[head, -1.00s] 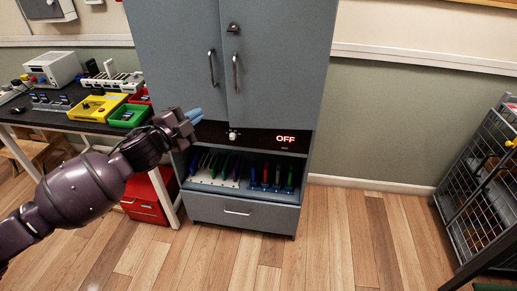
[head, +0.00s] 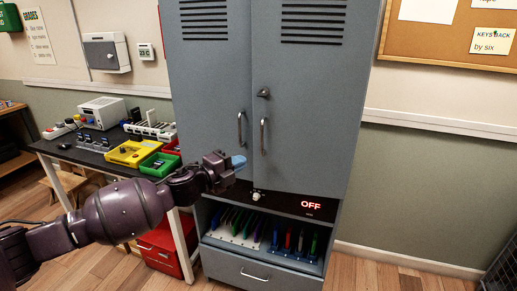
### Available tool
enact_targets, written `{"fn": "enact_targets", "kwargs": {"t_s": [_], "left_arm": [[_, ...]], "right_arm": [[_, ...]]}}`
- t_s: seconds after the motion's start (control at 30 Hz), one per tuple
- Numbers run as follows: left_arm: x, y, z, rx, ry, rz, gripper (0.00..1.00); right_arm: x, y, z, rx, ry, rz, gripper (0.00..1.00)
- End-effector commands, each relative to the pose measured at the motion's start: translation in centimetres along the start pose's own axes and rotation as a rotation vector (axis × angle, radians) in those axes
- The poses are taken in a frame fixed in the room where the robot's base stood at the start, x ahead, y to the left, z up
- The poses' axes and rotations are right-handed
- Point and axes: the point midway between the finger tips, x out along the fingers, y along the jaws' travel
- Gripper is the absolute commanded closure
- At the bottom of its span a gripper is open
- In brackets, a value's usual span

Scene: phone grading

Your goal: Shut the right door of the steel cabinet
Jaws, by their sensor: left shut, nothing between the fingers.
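The grey steel cabinet stands in the middle of the head view. Its right door (head: 306,120) looks flush with the front, next to the left door (head: 212,100). The right door has a vertical handle (head: 263,137) and a small dark latch above it. The left door has its own handle (head: 240,128). My left gripper (head: 238,162) is shut and empty, with bluish fingertips, in front of the lower part of the left door. I cannot tell whether it touches the door. My right gripper is not in view.
Below the doors are a knob (head: 257,196), a lit OFF display (head: 311,205), a rack of upright coloured items and a drawer (head: 262,275). A bench with a yellow tray (head: 128,153) and green tray (head: 160,164) stands left. A red drawer unit (head: 160,250) is beneath. Floor at right is clear.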

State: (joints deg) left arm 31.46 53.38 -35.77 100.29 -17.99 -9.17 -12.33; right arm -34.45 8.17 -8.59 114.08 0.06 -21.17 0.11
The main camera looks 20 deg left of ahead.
Motion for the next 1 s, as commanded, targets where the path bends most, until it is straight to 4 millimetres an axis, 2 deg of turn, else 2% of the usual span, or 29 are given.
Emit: {"fn": "enact_targets", "kwargs": {"t_s": [0.43,0.5,0.7,1.0], "left_arm": [[7.6,0.0,-0.1,-0.001,0.001,-0.001,1.00],[8.1,0.2,1.0,0.000,-0.003,0.001,1.00],[9.5,0.1,2.3,-0.001,0.000,0.000,1.00],[10.0,0.0,2.8,-0.002,0.000,0.000,1.00]], "right_arm": [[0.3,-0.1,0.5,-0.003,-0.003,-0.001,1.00],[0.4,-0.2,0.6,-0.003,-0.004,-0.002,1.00],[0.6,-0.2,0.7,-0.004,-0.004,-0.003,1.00],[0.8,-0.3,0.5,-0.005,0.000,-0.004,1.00]]}}
